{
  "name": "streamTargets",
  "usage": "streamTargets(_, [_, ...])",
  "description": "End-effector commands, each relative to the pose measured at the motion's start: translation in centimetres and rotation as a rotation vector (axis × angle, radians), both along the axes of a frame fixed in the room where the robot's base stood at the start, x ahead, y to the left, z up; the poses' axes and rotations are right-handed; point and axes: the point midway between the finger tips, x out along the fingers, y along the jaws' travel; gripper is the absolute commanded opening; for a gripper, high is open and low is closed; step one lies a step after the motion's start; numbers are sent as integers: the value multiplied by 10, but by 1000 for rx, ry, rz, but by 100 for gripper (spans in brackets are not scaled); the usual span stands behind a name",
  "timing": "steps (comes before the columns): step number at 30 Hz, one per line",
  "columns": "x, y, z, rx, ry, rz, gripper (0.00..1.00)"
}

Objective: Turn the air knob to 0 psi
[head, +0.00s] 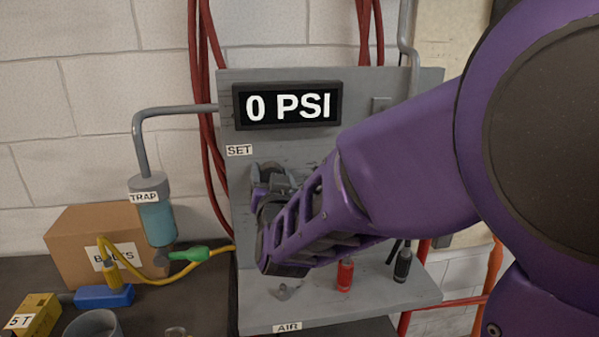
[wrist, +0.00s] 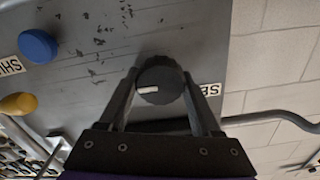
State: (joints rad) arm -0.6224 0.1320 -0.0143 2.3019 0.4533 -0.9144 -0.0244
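The air knob (wrist: 160,82) is a round black dial with a white pointer mark, which points left in the wrist view. My gripper (wrist: 161,75) has one finger on each side of it, and both fingertips appear to press against its rim. In the head view my gripper (head: 272,187) is at the panel below the SET label, and it and my arm mostly hide the knob. The display (head: 288,105) above reads 0 PSI.
The grey panel (head: 345,82) has a shelf marked AIR (head: 287,327), with red (head: 345,275) and black (head: 403,264) fittings near it. A blue trap (head: 156,215), a box (head: 75,225) and a yellow hose stand left. Blue (wrist: 38,46) and yellow (wrist: 19,104) knobs show in the wrist view.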

Motion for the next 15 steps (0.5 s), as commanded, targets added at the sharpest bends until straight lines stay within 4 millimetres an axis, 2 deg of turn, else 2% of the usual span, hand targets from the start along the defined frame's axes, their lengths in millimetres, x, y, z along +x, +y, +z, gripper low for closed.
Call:
streamTargets(1, [0, 0, 0, 0, 0, 0, 50])
streamTargets(8, [0, 0, 0, 0, 0, 0, 10])
streamTargets(15, [0, 0, 0, -21, -6, 0, 10])
